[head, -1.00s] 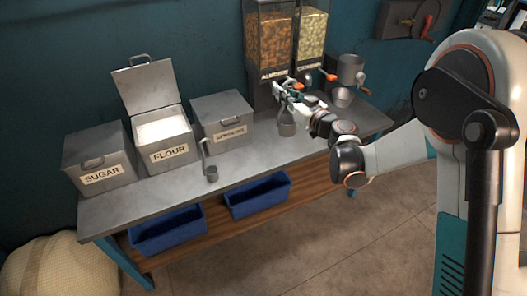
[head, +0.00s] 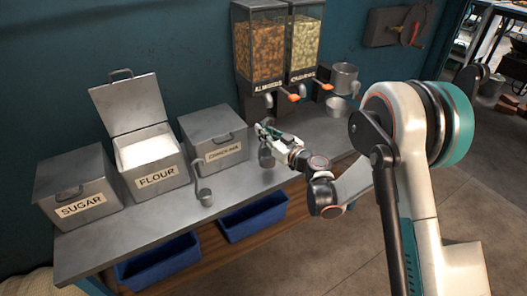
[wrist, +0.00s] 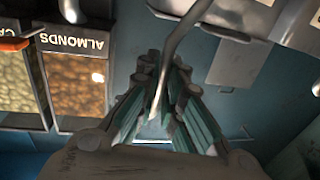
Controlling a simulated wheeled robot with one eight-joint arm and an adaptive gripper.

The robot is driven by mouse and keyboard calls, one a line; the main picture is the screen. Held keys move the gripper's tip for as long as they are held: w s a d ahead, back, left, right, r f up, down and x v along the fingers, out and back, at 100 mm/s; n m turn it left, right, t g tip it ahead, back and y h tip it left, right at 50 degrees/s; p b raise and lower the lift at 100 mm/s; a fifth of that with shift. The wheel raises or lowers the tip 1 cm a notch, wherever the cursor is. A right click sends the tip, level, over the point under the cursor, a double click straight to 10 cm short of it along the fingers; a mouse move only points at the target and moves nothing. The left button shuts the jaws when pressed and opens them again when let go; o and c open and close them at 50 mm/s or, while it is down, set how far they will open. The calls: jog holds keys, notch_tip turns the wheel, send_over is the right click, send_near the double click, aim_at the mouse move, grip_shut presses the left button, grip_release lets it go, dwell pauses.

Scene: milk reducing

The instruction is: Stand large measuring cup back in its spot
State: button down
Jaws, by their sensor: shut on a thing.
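My gripper (head: 264,136) is over the right part of the metal table, right of the labelled box beside the flour box. It is shut on the thin upright handle of a grey measuring cup, the large measuring cup (head: 266,158). The cup hangs below the fingers, close to the table top; I cannot tell whether it touches. In the wrist view, the handle (wrist: 178,45) runs down between the fingers of my gripper (wrist: 163,80). A smaller measuring cup (head: 205,197) stands upright near the table's front edge, to the left.
The metal table (head: 130,235) carries a sugar box (head: 78,190), an open flour box (head: 155,165) and a closed box (head: 215,140). The almond dispenser (head: 262,50) and a second dispenser (head: 304,45) stand behind. Blue bins (head: 252,216) sit below. Clear table lies between the cups.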

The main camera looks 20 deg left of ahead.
jog(key=shift+f+b, duration=1)
jog(key=shift+f, duration=2.2)
jog(key=c, duration=1.7)
grip_release()
